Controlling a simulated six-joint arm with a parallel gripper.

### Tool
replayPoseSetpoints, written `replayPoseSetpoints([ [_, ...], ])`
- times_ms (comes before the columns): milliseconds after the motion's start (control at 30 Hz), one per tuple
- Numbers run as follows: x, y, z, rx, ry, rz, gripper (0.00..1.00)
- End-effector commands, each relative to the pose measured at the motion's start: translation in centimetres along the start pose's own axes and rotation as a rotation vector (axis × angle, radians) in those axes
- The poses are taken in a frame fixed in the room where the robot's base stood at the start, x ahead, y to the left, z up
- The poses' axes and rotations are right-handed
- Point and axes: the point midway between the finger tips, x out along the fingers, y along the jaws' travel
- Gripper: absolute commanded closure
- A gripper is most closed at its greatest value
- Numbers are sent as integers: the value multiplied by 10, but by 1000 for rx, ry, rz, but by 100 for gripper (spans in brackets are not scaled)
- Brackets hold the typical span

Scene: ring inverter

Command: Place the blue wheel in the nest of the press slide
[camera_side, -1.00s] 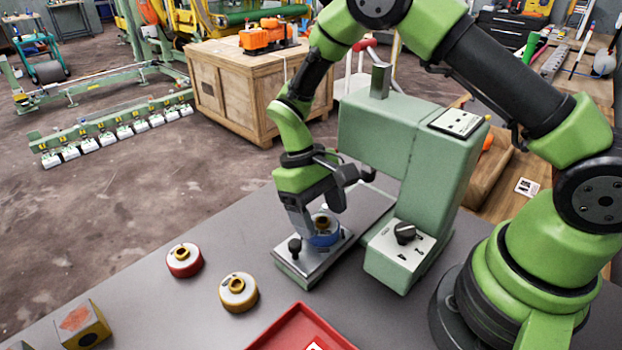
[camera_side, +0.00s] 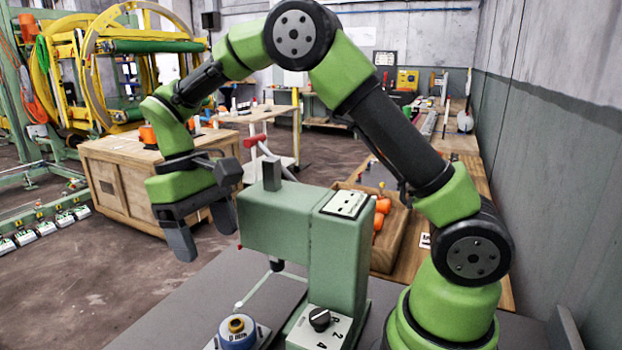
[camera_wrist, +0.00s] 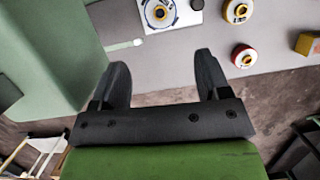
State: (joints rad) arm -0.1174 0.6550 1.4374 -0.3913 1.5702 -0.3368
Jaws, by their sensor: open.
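The blue wheel (camera_side: 237,334), with a brass hub, sits on the plate of the press slide (camera_side: 263,335) at the bottom edge of the side view. The wrist view shows the blue wheel (camera_wrist: 160,14) near its top edge, lying on the pale slide plate (camera_wrist: 189,17). The nest itself is hidden under the wheel. The green press (camera_side: 290,225) stands behind the slide. My gripper (camera_side: 203,235) is open and empty, raised well above the bench to the left of the press head. In the wrist view my gripper (camera_wrist: 163,65) has nothing between its fingers.
In the wrist view a yellow wheel (camera_wrist: 236,11), a red wheel (camera_wrist: 243,56) and a yellowish block (camera_wrist: 306,43) lie on the grey bench (camera_wrist: 285,70). A wooden crate (camera_side: 120,190) stands on the floor beyond. An open wooden box (camera_side: 385,240) with orange items is behind the press.

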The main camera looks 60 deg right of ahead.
Motion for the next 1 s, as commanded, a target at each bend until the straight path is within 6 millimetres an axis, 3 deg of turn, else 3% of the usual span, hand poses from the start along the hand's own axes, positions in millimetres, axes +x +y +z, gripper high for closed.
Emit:
replayPoseSetpoints([
  [33, -17, 2, 13, 11, 59, -17, 30],
  [200, -58, 9, 60, 64, 258, -83, 30],
  [400, -79, 17, 121, 136, 498, -169, 30],
  [600, -75, 22, 170, 207, 715, -252, 30],
  [700, -69, 24, 185, 233, 791, -283, 30],
  [1000, -60, 26, 196, 261, 860, -314, 30],
])
